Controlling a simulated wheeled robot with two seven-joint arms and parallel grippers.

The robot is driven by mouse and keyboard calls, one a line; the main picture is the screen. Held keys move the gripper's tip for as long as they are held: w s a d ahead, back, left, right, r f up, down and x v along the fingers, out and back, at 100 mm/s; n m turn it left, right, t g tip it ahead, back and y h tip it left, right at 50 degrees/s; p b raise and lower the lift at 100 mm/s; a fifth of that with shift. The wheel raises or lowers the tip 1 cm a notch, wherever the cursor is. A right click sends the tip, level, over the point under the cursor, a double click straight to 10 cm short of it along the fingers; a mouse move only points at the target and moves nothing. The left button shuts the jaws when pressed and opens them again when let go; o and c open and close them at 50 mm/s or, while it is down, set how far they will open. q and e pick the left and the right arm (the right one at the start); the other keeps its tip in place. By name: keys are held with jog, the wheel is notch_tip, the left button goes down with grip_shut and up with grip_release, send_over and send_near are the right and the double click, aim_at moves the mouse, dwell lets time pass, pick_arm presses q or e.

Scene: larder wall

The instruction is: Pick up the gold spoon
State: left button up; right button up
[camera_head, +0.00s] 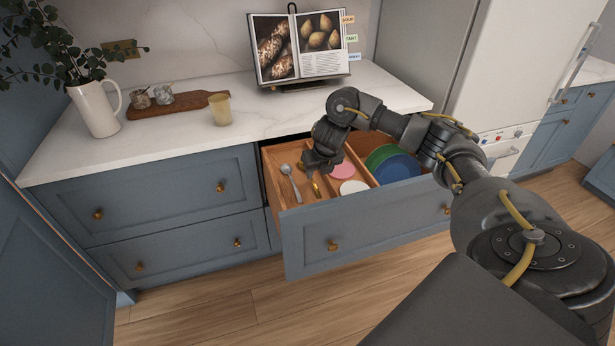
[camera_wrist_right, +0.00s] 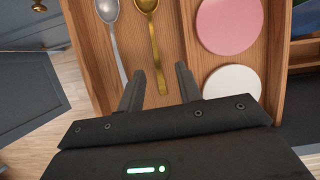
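The gold spoon (camera_wrist_right: 153,40) lies in the left compartment of the open drawer, bowl away from my wrist in the right wrist view. Its handle runs down between the fingers of my right gripper (camera_wrist_right: 160,69). In the head view a bit of the gold spoon (camera_head: 315,188) shows beneath my right gripper (camera_head: 309,175), which hides the rest. The right gripper is open, one finger on each side of the handle. I cannot tell how far above the spoon the fingertips are. My left gripper is not in view.
A silver spoon (camera_wrist_right: 113,35) lies left of the gold one, close to the left finger. Beyond a wooden divider are a pink disc (camera_wrist_right: 229,25) and a white disc (camera_wrist_right: 232,82). Green (camera_head: 377,156) and blue plates (camera_head: 397,168) fill the right part. The countertop (camera_head: 255,98) overhangs the drawer's back.

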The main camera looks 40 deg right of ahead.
aim_at(313, 181)
jog(key=x, duration=0.2)
jog(key=b+x, duration=0.1)
jog(key=x, duration=0.1)
jog(key=shift+w+a+f, duration=0.1)
jog(key=shift+a+f, duration=0.15)
jog(key=shift+f, duration=0.05)
jog(key=shift+w+f, duration=0.1)
jog(key=shift+f, duration=0.15)
jog(key=c, duration=0.7)
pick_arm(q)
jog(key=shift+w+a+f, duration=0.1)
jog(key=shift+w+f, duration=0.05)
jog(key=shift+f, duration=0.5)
pick_arm(e)
jog(key=shift+r, duration=0.1)
grip_shut()
